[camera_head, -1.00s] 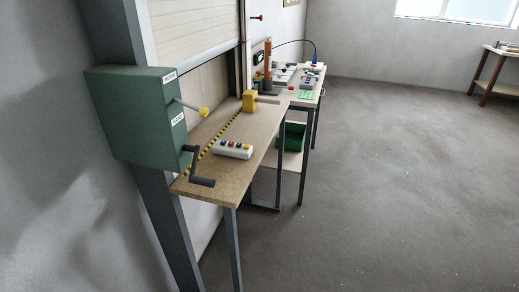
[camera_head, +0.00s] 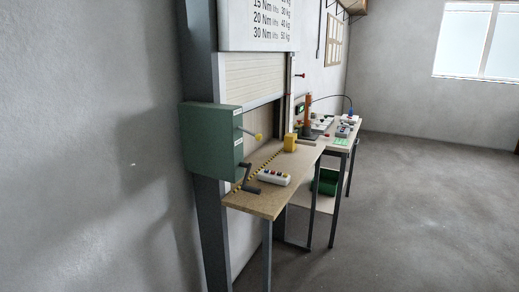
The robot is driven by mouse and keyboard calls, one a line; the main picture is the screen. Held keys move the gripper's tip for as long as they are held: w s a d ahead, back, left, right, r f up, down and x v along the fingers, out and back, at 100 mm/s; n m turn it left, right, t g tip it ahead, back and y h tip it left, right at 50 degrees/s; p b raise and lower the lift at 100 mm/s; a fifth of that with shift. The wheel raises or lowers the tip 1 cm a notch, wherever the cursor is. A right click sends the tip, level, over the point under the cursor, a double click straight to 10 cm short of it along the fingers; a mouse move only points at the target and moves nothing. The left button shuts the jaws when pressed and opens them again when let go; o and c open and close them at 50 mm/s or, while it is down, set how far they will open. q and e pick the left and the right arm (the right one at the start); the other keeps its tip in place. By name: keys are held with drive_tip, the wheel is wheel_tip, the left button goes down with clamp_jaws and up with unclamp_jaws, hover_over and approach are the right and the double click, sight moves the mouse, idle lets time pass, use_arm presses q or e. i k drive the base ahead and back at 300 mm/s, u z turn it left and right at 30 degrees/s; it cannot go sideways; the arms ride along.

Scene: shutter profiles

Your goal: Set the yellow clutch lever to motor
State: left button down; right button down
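The yellow clutch lever is a grey rod with a yellow ball knob (camera_head: 259,137). It sticks out to the right from the face of a green box (camera_head: 210,141) and slopes slightly down. Small white labels sit on that face above and below the lever, too small to read. A dark hand crank (camera_head: 248,182) hangs from the lower part of the same box. Neither of my grippers shows in the head view.
A wooden bench (camera_head: 262,205) stands below the box, with a white button panel (camera_head: 273,177) and a yellow block (camera_head: 290,142) on it. A second table (camera_head: 338,148) with equipment stands behind, a green bin (camera_head: 326,181) below. The floor to the right is clear.

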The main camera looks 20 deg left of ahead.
sight(258, 137)
drive_tip(key=u, duration=0.6)
drive_tip(key=i, duration=0.75)
drive_tip(key=u, duration=0.6)
